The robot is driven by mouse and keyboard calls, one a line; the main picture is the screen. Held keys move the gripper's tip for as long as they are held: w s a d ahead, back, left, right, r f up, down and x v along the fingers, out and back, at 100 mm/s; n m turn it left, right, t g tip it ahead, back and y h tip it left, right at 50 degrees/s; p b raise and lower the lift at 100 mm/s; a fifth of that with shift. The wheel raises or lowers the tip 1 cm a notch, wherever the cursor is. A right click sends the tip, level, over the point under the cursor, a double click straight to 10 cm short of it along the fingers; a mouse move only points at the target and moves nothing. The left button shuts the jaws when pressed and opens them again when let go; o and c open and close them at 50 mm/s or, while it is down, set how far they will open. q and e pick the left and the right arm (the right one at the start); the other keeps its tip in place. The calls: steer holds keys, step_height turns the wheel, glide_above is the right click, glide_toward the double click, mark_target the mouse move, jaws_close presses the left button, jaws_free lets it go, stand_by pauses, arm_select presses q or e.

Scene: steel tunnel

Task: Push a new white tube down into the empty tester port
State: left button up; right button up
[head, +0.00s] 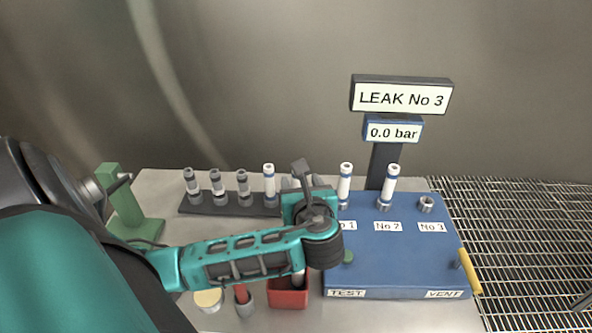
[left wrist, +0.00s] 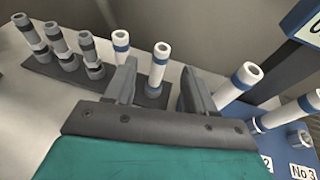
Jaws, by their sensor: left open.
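The blue tester (head: 395,255) has white tubes with blue bands standing in port No 1 (head: 345,185) and port No 2 (head: 390,186). Port No 3 (head: 426,204) is empty; it also shows in the left wrist view (left wrist: 300,138). A dark rack (head: 230,208) holds three grey-banded tubes and a white blue-banded tube (head: 269,184). My left gripper (head: 302,172) is open above the rack's right end. In the left wrist view, its fingers (left wrist: 158,88) stand either side of another white tube (left wrist: 157,70), apparently not gripping it. The gripper mostly hides that tube in the head view.
A sign (head: 401,97) reads LEAK No 3, above a 0.0 bar display (head: 393,130). A red bin (head: 288,298) with a tube inside stands before the tester. A green stand (head: 125,210) is at the left. A yellow lever (head: 470,272) sits by VENT.

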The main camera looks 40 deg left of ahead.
arm_select(q)
steer(key=x, duration=0.9)
steer(key=shift+w+a, duration=0.25)
steer(key=shift+w, duration=0.1)
jaws_close()
